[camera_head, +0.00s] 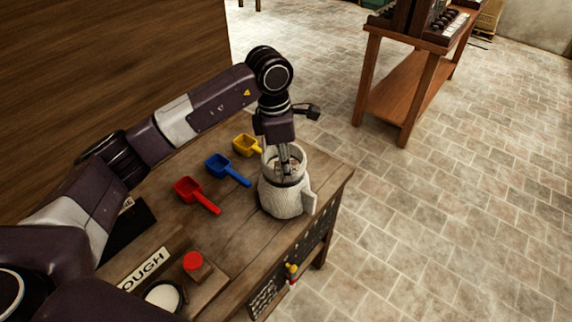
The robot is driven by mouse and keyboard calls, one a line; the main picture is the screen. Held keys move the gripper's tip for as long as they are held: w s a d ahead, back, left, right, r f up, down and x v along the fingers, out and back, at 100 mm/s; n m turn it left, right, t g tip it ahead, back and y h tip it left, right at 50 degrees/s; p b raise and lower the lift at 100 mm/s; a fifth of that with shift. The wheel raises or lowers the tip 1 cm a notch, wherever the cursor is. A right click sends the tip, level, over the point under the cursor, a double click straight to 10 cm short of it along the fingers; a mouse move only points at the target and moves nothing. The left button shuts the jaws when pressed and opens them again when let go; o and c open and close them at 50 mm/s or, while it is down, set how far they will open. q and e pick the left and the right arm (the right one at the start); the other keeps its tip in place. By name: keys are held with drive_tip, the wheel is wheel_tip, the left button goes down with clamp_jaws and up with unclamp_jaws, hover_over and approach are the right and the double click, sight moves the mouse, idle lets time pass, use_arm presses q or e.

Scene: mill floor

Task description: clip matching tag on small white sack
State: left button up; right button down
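A small white sack (283,200) stands upright near the right edge of the wooden table. It has a dark band around its neck and an open rolled top. A pale flat piece (309,204) sticks out at its right side; I cannot tell whether it is a tag. My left gripper (285,168) points straight down, with its fingers at the sack's mouth. The fingertips are partly hidden by the sack's rim, so I cannot tell what they touch or whether they are open. My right gripper is not in view.
Red (195,194), blue (226,169) and yellow (246,146) scoops lie left of the sack. Nearer are a red-topped item (194,262), a round white dish (163,297) and a sign reading "OUGH" (143,270). A small yellow-and-red item (292,272) is at the table's front edge. Another wooden table (408,85) stands behind.

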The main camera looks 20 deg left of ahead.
use_arm(q)
drive_tip(key=o, duration=0.3)
wheel_tip(320, 180, up, 12)
drive_tip(key=a, duration=0.1)
drive_tip(key=shift+s+a, duration=0.15)
drive_tip(key=shift+s, duration=0.15)
